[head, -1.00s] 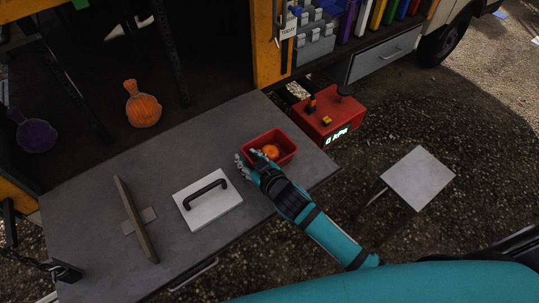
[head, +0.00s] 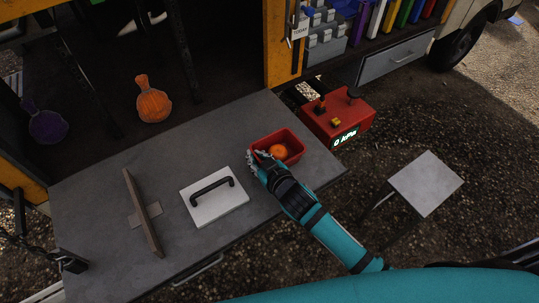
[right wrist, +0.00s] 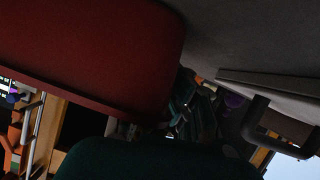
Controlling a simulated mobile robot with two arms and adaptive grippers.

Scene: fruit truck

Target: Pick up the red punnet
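The red punnet (head: 291,158) sits on the right end of the grey table, with an orange fruit (head: 278,152) inside it. My right gripper (head: 257,158) is at the punnet's left end, its fingertips close about the left wall. I cannot tell whether they are clamped on it. In the right wrist view the punnet's red side (right wrist: 90,50) fills the upper left, close to the dark fingers (right wrist: 190,105). My left gripper is not in view.
A white board with a black handle (head: 222,206) lies on the table (head: 95,215) left of the punnet. A brown upright plate (head: 143,215) stands further left. A red box with a green display (head: 345,115) stands beyond the table's right end.

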